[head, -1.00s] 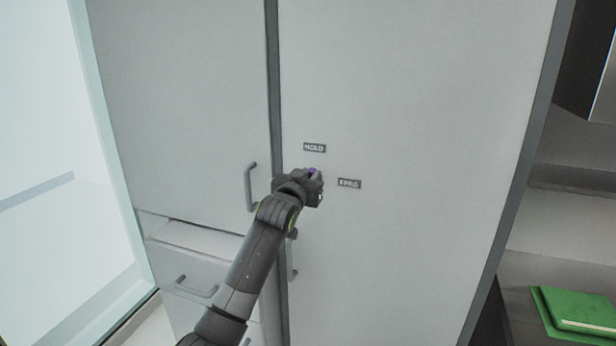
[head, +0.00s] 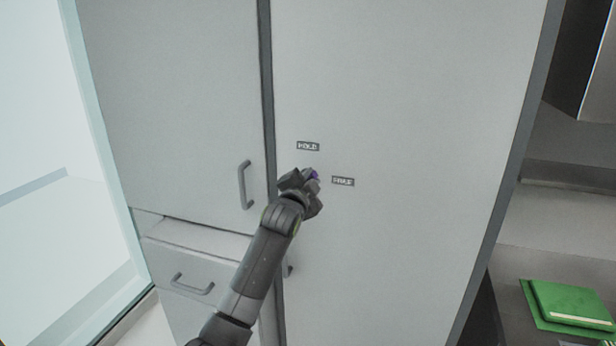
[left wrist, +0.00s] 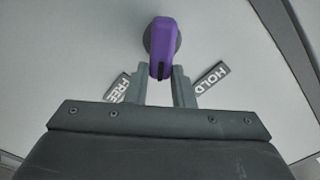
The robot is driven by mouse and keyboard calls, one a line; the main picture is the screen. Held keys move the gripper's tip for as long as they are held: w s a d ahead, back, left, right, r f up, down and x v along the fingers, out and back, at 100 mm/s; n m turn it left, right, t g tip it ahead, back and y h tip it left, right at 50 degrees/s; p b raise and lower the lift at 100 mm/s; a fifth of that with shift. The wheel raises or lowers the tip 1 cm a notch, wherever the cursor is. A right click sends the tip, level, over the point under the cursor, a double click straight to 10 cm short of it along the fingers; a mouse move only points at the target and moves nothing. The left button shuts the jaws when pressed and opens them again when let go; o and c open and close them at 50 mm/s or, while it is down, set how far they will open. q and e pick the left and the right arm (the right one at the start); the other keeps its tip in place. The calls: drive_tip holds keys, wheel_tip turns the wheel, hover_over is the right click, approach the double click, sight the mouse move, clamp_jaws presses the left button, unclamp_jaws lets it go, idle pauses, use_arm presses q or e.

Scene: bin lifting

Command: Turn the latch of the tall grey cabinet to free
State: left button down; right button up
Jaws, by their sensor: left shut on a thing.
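The tall grey cabinet (head: 400,120) fills the middle of the head view. Its purple latch (head: 315,174) is mostly hidden there by my left gripper (head: 309,180). In the left wrist view the purple latch (left wrist: 163,45) sits on a round dark base, and its lower end is between the two fingers of my left gripper (left wrist: 160,78), which is shut on it. The latch points between the FREE label (left wrist: 117,88) and the HOLD label (left wrist: 211,77). In the head view the HOLD label (head: 308,146) is above the latch and the FREE label (head: 343,181) is to its right. My right gripper is not in view.
A cabinet door with a handle (head: 245,185) stands to the left, above a drawer with a handle (head: 193,284). Green books (head: 570,305) lie on a dark surface at the lower right. A pale glass panel (head: 50,180) is at the far left.

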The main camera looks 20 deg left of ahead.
use_arm(q)
drive_tip(key=shift+d+f+m+p, duration=0.1)
drive_tip(key=shift+f+m+p, duration=0.2)
drive_tip(key=shift+m, duration=0.9)
drive_tip(key=shift+d+f+m+p, duration=0.1)
drive_tip(key=shift+f+m+p, duration=0.15)
drive_tip(key=shift+m, duration=0.95)
drive_tip(key=shift+d+f+m+p, duration=0.1)
drive_tip(key=shift+f+m+p, duration=0.2)
drive_tip(key=shift+m, duration=0.9)
drive_tip(key=c, duration=1.2)
unclamp_jaws()
drive_tip(key=shift+c, duration=0.2)
drive_tip(key=s+b, duration=0.5)
drive_tip(key=s, duration=1.2)
drive_tip(key=shift+s+a, duration=0.2)
drive_tip(key=shift+a, duration=0.15)
